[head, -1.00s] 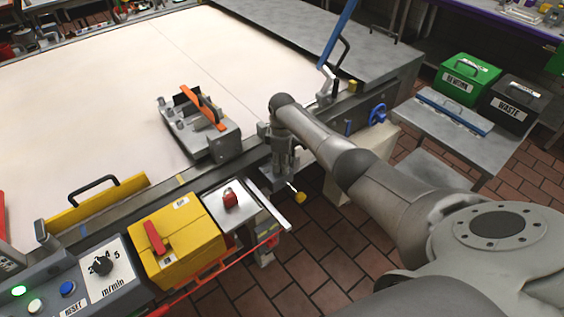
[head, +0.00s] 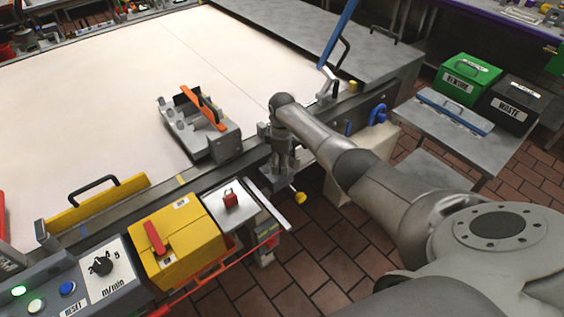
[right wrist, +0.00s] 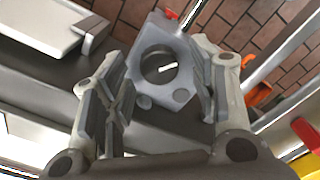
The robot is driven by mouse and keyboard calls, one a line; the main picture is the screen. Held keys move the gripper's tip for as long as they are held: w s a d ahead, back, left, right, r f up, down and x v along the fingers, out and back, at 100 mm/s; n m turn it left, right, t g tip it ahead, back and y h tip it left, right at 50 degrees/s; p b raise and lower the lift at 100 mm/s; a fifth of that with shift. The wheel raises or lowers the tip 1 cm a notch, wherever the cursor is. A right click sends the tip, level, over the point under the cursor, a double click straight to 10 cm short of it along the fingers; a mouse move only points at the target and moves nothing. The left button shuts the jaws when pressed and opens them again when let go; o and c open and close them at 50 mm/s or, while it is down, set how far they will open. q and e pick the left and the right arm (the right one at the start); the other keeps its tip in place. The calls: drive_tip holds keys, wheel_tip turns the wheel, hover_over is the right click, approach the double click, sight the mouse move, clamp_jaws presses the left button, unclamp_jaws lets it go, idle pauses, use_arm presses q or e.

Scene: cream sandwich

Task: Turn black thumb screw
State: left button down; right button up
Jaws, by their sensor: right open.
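In the right wrist view a grey block (right wrist: 192,78) carries a round dark knob (right wrist: 158,66) with a white mark. It looks like the black thumb screw, but I cannot be sure. My right gripper (right wrist: 162,88) is open, with one finger on each side of the block's near part; I cannot see any contact. In the head view my right gripper (head: 281,168) points down at the near rail of the conveyor, and the knob is hidden there. My left gripper is not in view.
An orange-handled metal fixture (head: 221,147) stands on the belt edge, left of my right gripper. A yellow-tipped lever (head: 300,198) sticks out below. The wide belt (head: 100,100) is mostly clear.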

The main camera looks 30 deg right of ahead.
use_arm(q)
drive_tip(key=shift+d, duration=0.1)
use_arm(e)
wheel_tip(320, 180, up, 12)
drive_tip(key=shift+f, duration=0.2)
idle(0.6)
